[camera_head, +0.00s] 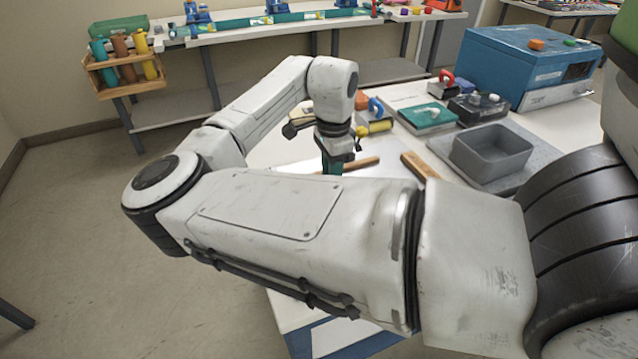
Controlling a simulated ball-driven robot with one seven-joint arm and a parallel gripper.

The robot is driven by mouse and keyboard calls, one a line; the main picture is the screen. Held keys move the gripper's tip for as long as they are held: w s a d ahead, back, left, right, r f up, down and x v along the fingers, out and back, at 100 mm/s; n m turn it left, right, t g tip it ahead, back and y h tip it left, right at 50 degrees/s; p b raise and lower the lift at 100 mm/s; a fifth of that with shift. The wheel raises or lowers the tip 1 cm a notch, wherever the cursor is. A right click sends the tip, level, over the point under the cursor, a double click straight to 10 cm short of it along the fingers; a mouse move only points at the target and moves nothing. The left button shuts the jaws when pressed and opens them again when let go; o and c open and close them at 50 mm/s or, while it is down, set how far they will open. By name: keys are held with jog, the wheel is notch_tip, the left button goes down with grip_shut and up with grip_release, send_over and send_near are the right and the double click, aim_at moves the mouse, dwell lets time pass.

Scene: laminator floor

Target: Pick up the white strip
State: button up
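My gripper (334,166) points down over the white table (401,147), just beyond my forearm. Its lower end is dark and green, and my arm hides the fingertips. I cannot tell whether it is open or shut, or whether it holds anything. A flat whitish piece (296,167) shows on the table just left of the gripper, partly hidden by my arm. It may be the white strip, but it is hard to tell from the pale tabletop.
A wooden bar (419,166) and a brown stick (362,163) lie right of my gripper. A bench (270,36) stands behind.

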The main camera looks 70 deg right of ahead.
jog(key=shift+c, duration=1.2)
jog(key=shift+r, duration=0.5)
notch_tip(320, 180, up, 3)
jog(key=shift+s+f, duration=0.15)
jog(key=shift+f, duration=0.05)
jog(key=s+a+r+p, duration=0.1)
jog(key=s+a+r, duration=0.4)
jog(key=s+r, duration=0.5)
jog(key=shift+s+a+r+p, duration=0.2)
jog(key=shift+s+p, duration=0.1)
jog(key=shift+s, duration=1)
jog(key=shift+r+p, duration=2)
jog(key=shift+p, duration=0.25)
